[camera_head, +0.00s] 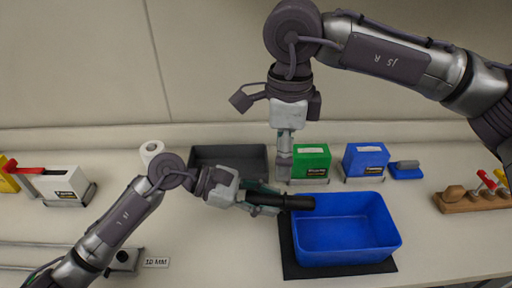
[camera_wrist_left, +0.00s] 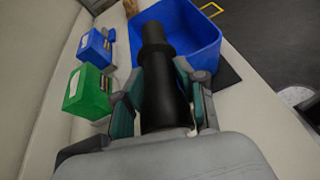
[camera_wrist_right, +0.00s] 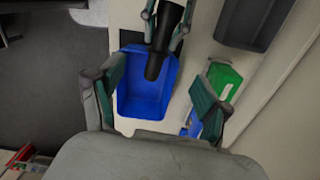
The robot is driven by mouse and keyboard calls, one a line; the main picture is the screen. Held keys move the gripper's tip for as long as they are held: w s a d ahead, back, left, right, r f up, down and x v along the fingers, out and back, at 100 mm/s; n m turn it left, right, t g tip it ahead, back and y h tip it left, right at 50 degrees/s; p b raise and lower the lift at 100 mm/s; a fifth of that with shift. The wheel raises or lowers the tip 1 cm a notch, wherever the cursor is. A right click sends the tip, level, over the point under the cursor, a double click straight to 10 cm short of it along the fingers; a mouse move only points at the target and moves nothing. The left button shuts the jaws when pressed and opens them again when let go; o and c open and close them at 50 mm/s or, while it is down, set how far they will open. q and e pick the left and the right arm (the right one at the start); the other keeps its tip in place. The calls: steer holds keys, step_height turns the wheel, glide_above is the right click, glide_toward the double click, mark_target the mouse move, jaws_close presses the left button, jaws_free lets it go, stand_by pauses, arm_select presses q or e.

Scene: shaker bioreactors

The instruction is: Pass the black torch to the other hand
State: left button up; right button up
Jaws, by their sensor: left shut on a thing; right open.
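The black torch (camera_head: 284,201) lies level in my left gripper (camera_head: 262,197), which is shut on it. Its free end points right, over the left edge of the blue bin. In the left wrist view the torch (camera_wrist_left: 158,80) sits between the two fingers and sticks out ahead of them. My right gripper (camera_head: 284,160) points down from above, behind the torch and apart from it. In the right wrist view the fingers of the right gripper (camera_wrist_right: 158,98) are wide apart and empty, and the torch (camera_wrist_right: 163,42) shows ahead between them.
A blue bin (camera_head: 350,255) stands on a black mat (camera_head: 290,262). Behind are a dark grey tray (camera_head: 205,152), a green box (camera_head: 311,163) and a blue box (camera_head: 365,160). A wooden rack (camera_head: 465,203) stands at right.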

mark_target(281, 198)
steer(key=f, duration=1.2)
steer(key=shift+s+d+f, duration=0.1)
steer(key=shift+d+f, duration=0.05)
steer(key=shift+d, duration=0.05)
steer(key=c, duration=1)
steer(key=o, duration=1)
